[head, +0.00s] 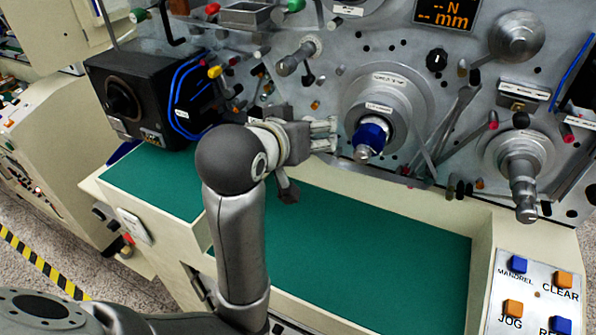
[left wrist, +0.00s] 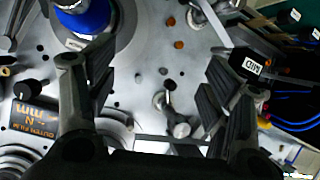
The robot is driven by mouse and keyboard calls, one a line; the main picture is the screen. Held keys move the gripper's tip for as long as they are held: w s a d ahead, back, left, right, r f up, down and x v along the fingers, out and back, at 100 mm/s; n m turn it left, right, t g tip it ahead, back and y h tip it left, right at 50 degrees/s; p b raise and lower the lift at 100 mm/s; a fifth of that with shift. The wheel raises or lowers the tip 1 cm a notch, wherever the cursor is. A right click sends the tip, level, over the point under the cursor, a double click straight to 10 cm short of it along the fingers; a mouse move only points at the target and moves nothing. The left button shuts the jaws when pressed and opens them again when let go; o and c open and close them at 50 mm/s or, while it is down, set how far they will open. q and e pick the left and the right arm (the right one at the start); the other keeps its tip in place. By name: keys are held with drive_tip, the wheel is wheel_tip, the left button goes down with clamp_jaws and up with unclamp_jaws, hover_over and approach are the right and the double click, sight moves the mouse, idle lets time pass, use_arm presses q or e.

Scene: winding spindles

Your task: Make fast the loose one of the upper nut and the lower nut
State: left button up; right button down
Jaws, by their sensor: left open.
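My left gripper (head: 326,134) is in front of the grey machine panel, just left of the blue hub (head: 370,137) on the large round spindle. In the left wrist view its two fingers (left wrist: 158,75) stand wide apart with nothing between them but the panel behind. The blue hub also shows at the top left of that view (left wrist: 85,18). Small orange-brown pieces (left wrist: 179,44) sit on the panel beyond the fingers; I cannot tell whether they are nuts. I cannot make out which parts are the upper nut and lower nut, or which is loose. My right gripper is not in view.
A black box (head: 125,100) with a knob stands left of my arm. A second spindle (head: 522,165) juts out at the right. Posts and levers (head: 297,58) stick out above the gripper. The green bench surface (head: 370,245) below is clear. A button panel (head: 540,290) is at lower right.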

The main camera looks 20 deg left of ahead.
use_arm(q)
wheel_tip(320, 180, down, 8)
drive_tip(key=s+g, duration=0.1)
drive_tip(key=g, duration=0.1)
drive_tip(key=shift+s+a+f+m, duration=0.15)
drive_tip(key=shift+s+a+m, duration=0.05)
drive_tip(key=shift+s+m, duration=0.2)
drive_tip(key=s+a+f+m+g, duration=0.1)
drive_tip(key=s+f+m+g, duration=0.4)
drive_tip(key=s+f, duration=1.9)
wheel_tip(320, 180, down, 31)
drive_tip(key=n+g+b, duration=0.1)
drive_tip(key=g+b, duration=0.1)
drive_tip(key=g, duration=0.2)
drive_tip(key=s+a+f+g, duration=0.1)
drive_tip(key=s+a+f, duration=0.2)
drive_tip(key=s+f, duration=1.3)
drive_tip(key=shift+s+b, duration=0.3)
drive_tip(key=shift+b, duration=0.15)
